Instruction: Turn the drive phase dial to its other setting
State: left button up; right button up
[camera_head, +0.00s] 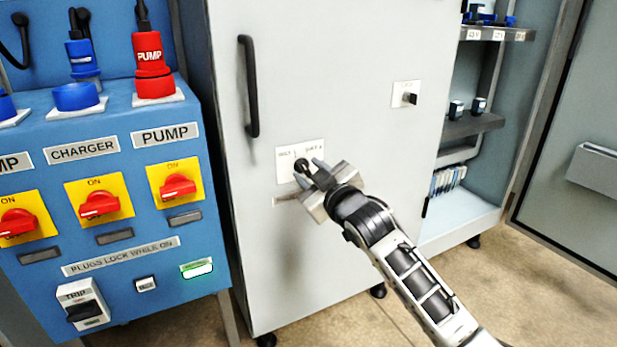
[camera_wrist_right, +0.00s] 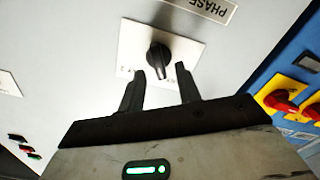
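The drive phase dial (camera_wrist_right: 158,60) is a black knob on a white square plate (camera_wrist_right: 184,48) on the grey cabinet door. In the head view the dial (camera_head: 302,166) is partly covered by my gripper, and its plate (camera_head: 290,156) shows behind. My right gripper (camera_wrist_right: 160,85) is open, with its two dark fingers apart on either side just below the knob in the wrist view. In the head view the right gripper (camera_head: 310,170) is at the plate. Contact with the knob cannot be told. My left gripper is not in view.
The grey cabinet has a black handle (camera_head: 251,86) and a key switch (camera_head: 408,98). A blue panel (camera_head: 130,122) with red rotary switches on yellow plates stands at the left. Open shelves (camera_head: 475,125) are at the right. Floor is clear at the lower right.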

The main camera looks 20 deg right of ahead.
jog(key=shift+w, duration=0.55)
grip_shut()
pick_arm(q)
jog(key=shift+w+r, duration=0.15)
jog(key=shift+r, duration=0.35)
